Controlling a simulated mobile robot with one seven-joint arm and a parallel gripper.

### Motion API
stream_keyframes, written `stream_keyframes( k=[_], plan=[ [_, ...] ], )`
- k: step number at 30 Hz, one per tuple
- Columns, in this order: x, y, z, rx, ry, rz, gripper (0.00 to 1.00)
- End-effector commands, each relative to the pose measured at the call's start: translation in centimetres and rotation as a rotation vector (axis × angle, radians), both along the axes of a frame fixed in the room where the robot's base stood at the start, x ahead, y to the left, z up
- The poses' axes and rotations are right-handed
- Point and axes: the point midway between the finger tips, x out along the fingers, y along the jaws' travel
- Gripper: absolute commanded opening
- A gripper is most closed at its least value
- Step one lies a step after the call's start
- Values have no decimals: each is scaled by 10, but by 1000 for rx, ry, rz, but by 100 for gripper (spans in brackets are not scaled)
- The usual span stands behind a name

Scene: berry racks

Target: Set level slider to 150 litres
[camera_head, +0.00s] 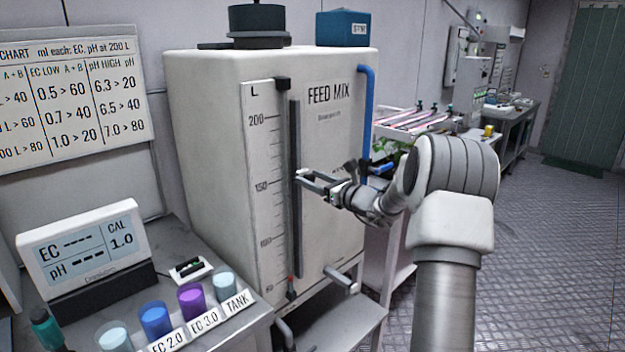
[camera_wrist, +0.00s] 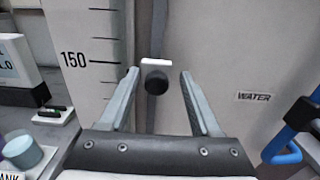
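The white feed mix tank (camera_head: 225,85) has a litre scale (camera_head: 262,150) on its front, marked 200, 150 and lower values. A dark vertical slot (camera_head: 296,230) runs beside the scale. In the wrist view the level slider, a white piece with a round black knob (camera_wrist: 156,82), sits on this slot, roughly across from the 150 mark (camera_wrist: 75,60). My gripper (camera_head: 303,178) is at the slot near the 150 height. In the wrist view its fingers (camera_wrist: 160,75) are open, one on each side of the knob, with visible gaps. The fingers mostly hide the slider in the head view.
A blue pipe (camera_head: 367,110) runs down the tank's right side, close to my arm. A meter (camera_head: 85,245) and several coloured cups, including a purple one (camera_head: 191,300), stand on the bench at lower left. The floor (camera_head: 560,230) at right is clear.

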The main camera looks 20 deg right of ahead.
Motion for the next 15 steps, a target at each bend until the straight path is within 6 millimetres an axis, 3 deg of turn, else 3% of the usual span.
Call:
stream_keyframes(
  k=[9,15],
  plan=[
    [-3,1,0,1,-1,4,64],
    [-30,-10,1,1,0,1,64]
  ],
)
